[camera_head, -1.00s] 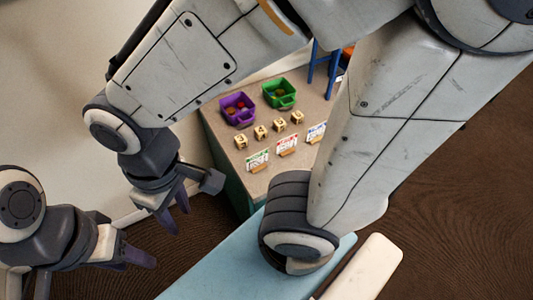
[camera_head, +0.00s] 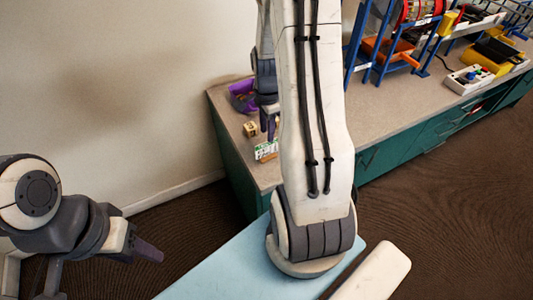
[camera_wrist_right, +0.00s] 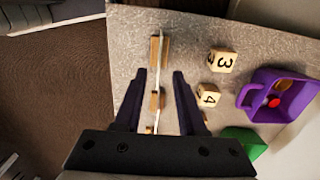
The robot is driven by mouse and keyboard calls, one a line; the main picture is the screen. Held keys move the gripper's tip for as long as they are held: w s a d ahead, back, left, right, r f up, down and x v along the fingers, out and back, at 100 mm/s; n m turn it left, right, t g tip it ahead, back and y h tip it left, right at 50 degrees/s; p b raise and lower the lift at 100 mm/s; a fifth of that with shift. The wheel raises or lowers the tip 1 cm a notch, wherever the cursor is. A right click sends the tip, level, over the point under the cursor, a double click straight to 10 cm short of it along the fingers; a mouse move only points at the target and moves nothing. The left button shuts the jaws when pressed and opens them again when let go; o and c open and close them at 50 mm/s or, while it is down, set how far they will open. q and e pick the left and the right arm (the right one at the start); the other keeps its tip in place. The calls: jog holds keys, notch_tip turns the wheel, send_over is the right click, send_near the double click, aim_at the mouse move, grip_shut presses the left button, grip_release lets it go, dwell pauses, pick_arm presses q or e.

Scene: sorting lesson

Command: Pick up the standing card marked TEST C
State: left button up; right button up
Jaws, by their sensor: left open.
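Thin cards in small wooden stands are seen nearly edge-on from above in the right wrist view: a far one (camera_wrist_right: 158,50), one between my fingers (camera_wrist_right: 155,100), and another partly hidden nearer my palm. No lettering is readable, so I cannot tell which is TEST C. In the head view one green-topped card (camera_head: 267,148) shows; my right arm hides the others. My right gripper (camera_wrist_right: 160,74) is open, its fingers on either side of the card row; it also shows partly in the head view (camera_head: 270,122). My left gripper (camera_head: 103,272) is open and empty, away from the table.
Number blocks 3 (camera_wrist_right: 222,60) and 4 (camera_wrist_right: 208,94) sit beside the cards. A purple bin (camera_wrist_right: 291,98) with coloured pieces and a green bin (camera_wrist_right: 246,138) stand beyond them. Blue racks (camera_head: 365,45) and a control box (camera_head: 468,79) are farther along the counter (camera_head: 400,115).

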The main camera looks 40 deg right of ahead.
aim_at(267, 142)
jog(key=shift+s+f, duration=0.1)
jog(key=shift+f, duration=3.6)
jog(key=shift+f, duration=0.25)
jog(key=shift+c, duration=0.3)
grip_shut()
